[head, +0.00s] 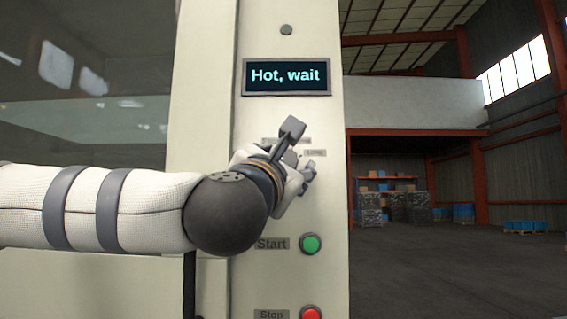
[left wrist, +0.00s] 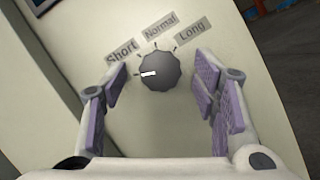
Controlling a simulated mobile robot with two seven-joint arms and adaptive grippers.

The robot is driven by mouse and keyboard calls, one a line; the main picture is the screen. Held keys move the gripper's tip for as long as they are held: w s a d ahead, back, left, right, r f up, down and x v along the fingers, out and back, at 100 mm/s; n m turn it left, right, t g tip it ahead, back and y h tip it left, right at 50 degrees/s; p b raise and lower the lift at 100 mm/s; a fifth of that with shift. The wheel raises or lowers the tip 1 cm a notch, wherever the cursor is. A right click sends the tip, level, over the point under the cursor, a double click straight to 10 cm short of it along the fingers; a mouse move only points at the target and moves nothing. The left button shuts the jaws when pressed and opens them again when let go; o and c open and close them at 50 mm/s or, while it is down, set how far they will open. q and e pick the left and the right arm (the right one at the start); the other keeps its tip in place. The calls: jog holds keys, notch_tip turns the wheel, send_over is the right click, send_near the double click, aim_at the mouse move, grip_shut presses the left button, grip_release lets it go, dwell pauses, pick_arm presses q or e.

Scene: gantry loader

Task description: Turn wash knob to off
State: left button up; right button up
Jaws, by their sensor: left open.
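The wash knob (left wrist: 160,72) is a dark grey round dial on the cream panel in the left wrist view. Its white mark points left in that picture, to the lower left of the Short label (left wrist: 122,51). The Normal label (left wrist: 160,25) and Long label (left wrist: 191,30) lie above and to the right of it. My left gripper (left wrist: 162,84) is open, with its purple-padded fingers on either side of the knob, apparently not touching it. In the head view my left gripper (head: 301,149) is at the panel and hides the knob. My right gripper is not in view.
The panel display (head: 287,77) reads "Hot, wait". A green Start button (head: 310,244) and a red Stop button (head: 311,313) sit below my gripper. A glass window (head: 85,75) is at left. Open warehouse floor with distant pallets (head: 395,207) lies at right.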

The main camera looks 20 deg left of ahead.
pick_arm(q)
jog(key=shift+s, duration=0.15)
jog(key=v, duration=1.1)
jog(key=shift+s, duration=0.35)
jog(key=shift+f, duration=0.15)
